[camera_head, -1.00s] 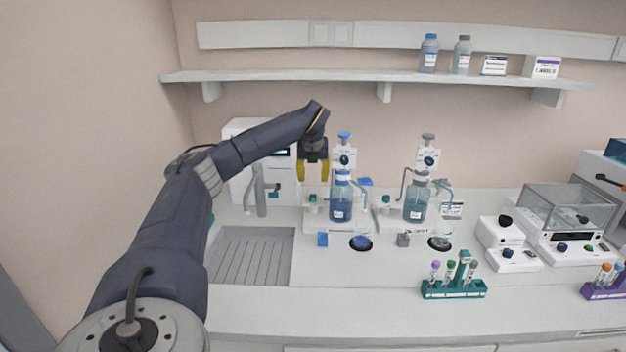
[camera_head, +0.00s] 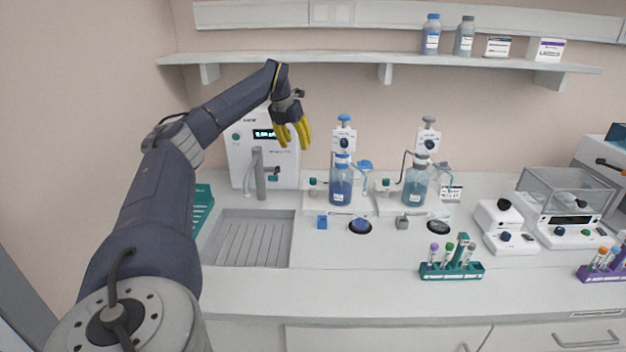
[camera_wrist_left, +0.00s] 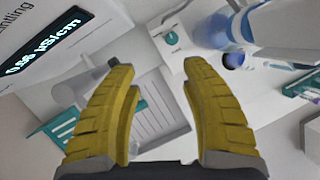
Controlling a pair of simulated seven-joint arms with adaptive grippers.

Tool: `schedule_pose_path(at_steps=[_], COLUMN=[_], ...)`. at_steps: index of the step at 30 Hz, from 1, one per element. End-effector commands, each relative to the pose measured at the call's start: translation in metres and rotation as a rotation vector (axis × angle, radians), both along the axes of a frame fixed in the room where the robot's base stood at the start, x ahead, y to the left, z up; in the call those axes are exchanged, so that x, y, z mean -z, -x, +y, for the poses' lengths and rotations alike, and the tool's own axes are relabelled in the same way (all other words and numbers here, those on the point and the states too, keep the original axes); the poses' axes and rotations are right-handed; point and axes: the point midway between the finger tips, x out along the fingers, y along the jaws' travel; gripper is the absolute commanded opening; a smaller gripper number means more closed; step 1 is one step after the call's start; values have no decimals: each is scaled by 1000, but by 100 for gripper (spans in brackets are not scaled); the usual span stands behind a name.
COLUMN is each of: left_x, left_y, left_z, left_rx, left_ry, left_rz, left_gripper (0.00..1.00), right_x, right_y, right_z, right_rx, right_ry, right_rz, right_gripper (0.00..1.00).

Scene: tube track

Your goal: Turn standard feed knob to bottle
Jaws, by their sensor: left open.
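Two bottle stations stand on the bench. The left has a blue-filled bottle (camera_head: 341,187) with a dark knob (camera_head: 344,143) on its dispenser head and a small teal knob (camera_head: 313,181) on a white block at its left. The right station has a paler bottle (camera_head: 416,187) and a similar teal knob (camera_head: 386,183). I cannot read which is the standard feed knob. My left gripper (camera_head: 293,147) is open and empty, up and left of the left station. In the left wrist view, a teal knob (camera_wrist_left: 171,38) lies beyond the yellow fingers (camera_wrist_left: 155,68).
A white instrument (camera_head: 241,155) with a lit display stands behind the gripper, a grey tap (camera_head: 259,175) in front of it. A sink (camera_head: 250,252) is below. A shelf (camera_head: 380,68) runs above. A teal tube rack (camera_head: 451,270) stands front right; bare bench lies left of it.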

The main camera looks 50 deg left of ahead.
Motion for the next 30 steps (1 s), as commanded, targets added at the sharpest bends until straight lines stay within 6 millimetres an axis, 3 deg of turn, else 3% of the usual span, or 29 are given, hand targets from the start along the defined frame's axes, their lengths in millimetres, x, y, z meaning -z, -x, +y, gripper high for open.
schedule_pose_path(at_steps=[6,13,22,30], left_x=[0,0,9,49], left_y=[5,3,-1,-17], left_z=[3,-2,-3,-7], left_rx=[325,564,645,643], left_ry=[-17,-67,-98,-97], left_rz=[-26,-52,-50,-49], left_gripper=[46,46,46,46], right_x=[0,0,0,0], right_y=[0,0,0,0], right_z=[0,0,-2,-3], right_rx=[0,0,-1,-1], right_ry=[0,0,2,3], right_rz=[0,0,-1,0], right_gripper=[0,0,0,0])
